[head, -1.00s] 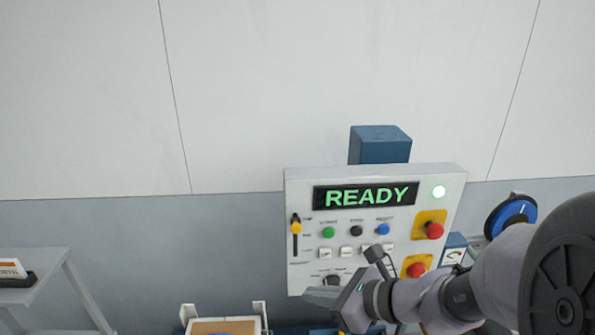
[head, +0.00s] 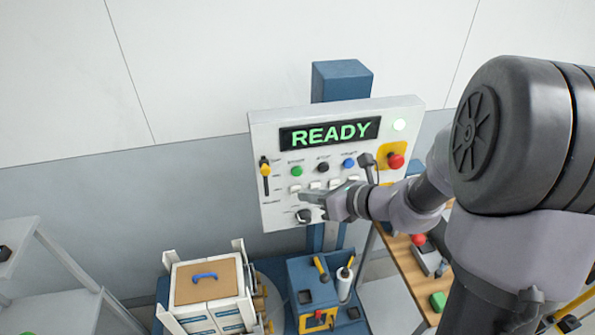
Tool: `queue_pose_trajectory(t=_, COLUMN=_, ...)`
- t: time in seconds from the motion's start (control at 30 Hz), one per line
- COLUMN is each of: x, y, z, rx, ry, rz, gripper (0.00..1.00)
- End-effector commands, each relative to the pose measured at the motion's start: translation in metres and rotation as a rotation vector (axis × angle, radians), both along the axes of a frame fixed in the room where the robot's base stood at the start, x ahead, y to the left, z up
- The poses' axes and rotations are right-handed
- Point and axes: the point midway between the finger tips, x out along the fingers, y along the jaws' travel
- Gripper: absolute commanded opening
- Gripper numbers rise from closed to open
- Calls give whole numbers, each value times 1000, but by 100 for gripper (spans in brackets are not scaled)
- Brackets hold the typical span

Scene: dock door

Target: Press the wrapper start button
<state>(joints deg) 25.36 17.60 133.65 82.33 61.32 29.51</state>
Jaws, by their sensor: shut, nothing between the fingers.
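The wrapper's white control panel (head: 262,217) stands ahead of me, with a screen (head: 330,134) reading READY in green and a lit lamp (head: 399,125) at its upper right. Below the screen is a row with a green button (head: 296,171), a black button (head: 322,167) and a blue button (head: 348,163). Their labels are too small to read for certain. My gripper and arm hide part of the lower switches and the panel's lower right.
A red mushroom button (head: 396,161) on yellow is at the panel's right, and a yellow-handled slider (head: 265,169) at its left. Below stand a crate with a brown lid (head: 205,282) and a blue unit (head: 302,268). A wooden bench (head: 405,268) is behind my arm.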

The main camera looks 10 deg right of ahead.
Motion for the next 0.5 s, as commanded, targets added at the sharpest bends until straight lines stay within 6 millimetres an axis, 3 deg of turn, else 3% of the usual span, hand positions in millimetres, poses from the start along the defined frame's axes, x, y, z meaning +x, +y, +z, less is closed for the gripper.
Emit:
queue_pose_trajectory(t=0.23, x=33, y=0, z=1, rx=0, ry=0, rz=1, gripper=0)
queue_pose_trajectory(t=0.5, x=46, y=0, z=0, rx=0, ry=1, rz=1, gripper=0)
